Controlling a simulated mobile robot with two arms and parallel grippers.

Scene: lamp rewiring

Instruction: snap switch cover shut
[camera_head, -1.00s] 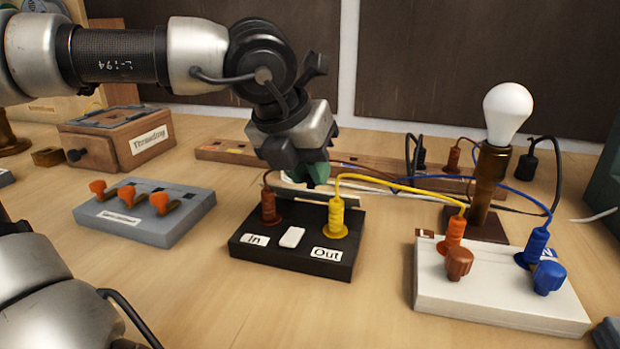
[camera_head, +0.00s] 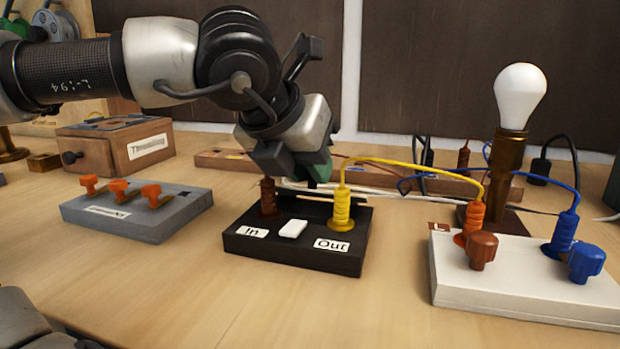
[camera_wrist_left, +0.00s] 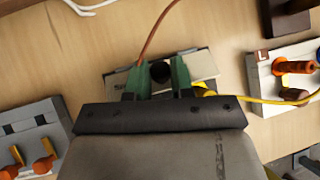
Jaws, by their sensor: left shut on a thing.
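The black switch box (camera_head: 292,256) stands on the bench in the head view, with "In" and "Out" labels and a white rocker (camera_head: 293,229). A brown plug (camera_head: 268,198) and a yellow plug (camera_head: 341,210) stand in it. My left gripper (camera_head: 308,172) is at the box's back edge, its green fingertips low behind the two plugs. The cover is mostly hidden in the head view.
A grey block with orange levers (camera_head: 140,215) stands to the left. A white terminal block (camera_head: 520,283) and a bulb (camera_head: 520,95) in its holder stand to the right. The yellow cable (camera_head: 410,163) arches close beside my left gripper. Bare bench lies in front of the box.

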